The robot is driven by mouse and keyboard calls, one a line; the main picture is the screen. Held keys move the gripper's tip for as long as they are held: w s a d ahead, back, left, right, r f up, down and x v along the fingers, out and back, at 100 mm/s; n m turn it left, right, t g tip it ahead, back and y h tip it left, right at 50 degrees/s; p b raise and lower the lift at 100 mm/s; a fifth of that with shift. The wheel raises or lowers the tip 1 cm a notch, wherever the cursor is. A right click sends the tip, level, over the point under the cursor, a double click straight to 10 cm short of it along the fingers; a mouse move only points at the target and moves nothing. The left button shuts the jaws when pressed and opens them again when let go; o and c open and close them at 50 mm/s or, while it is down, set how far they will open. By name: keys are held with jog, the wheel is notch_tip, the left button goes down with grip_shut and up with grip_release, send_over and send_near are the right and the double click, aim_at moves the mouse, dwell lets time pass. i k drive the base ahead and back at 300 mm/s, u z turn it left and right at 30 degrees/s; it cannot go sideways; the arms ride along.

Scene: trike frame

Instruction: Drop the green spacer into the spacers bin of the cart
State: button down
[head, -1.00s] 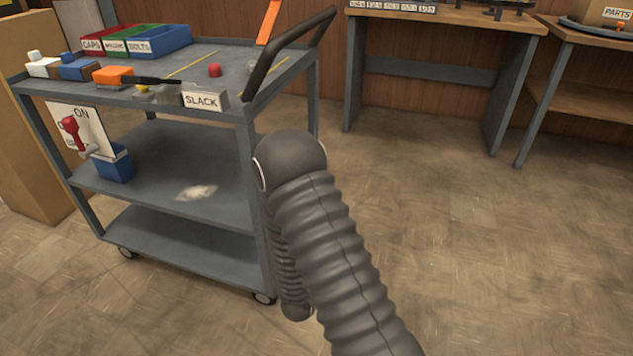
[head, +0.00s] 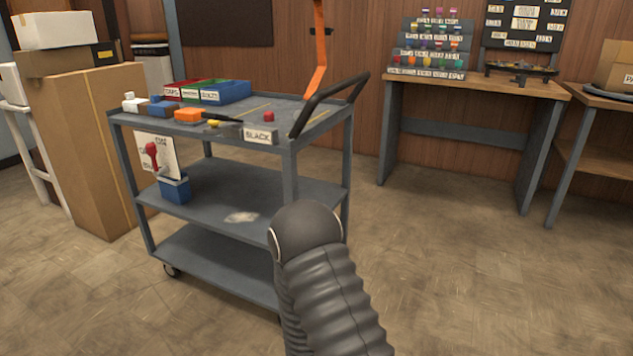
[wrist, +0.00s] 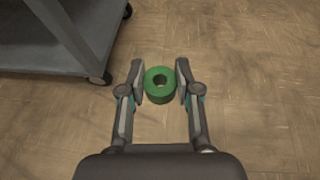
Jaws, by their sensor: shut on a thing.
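In the wrist view my gripper (wrist: 160,76) is closed around the green spacer (wrist: 159,97), a thick ring with a centre hole. The spacer is held between the fingertips, above bare floor. The grey cart (head: 322,127) stands ahead in the head view, and its lower corner shows at top left in the wrist view. On its top shelf, at the back left, is a green bin (head: 190,93) between a red bin labelled CAPS (head: 171,94) and a blue bin labelled BOLTS (head: 232,92). The green bin's small label is hard to read. My gripper is out of the head view.
The cart top also holds an orange block (head: 187,115), a red piece (head: 269,117) and a SLACK sign (head: 260,136). A black handle (head: 335,98) rises at its right end. Cardboard boxes (head: 95,150) stand left, a workbench (head: 470,84) right. Floor right of the cart is clear.

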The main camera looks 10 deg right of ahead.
aim_at(200, 103)
jog(key=u, duration=0.8)
jog(key=i, duration=0.95)
jog(key=u, duration=0.85)
jog(key=i, duration=1.5)
jog(key=z, duration=0.3)
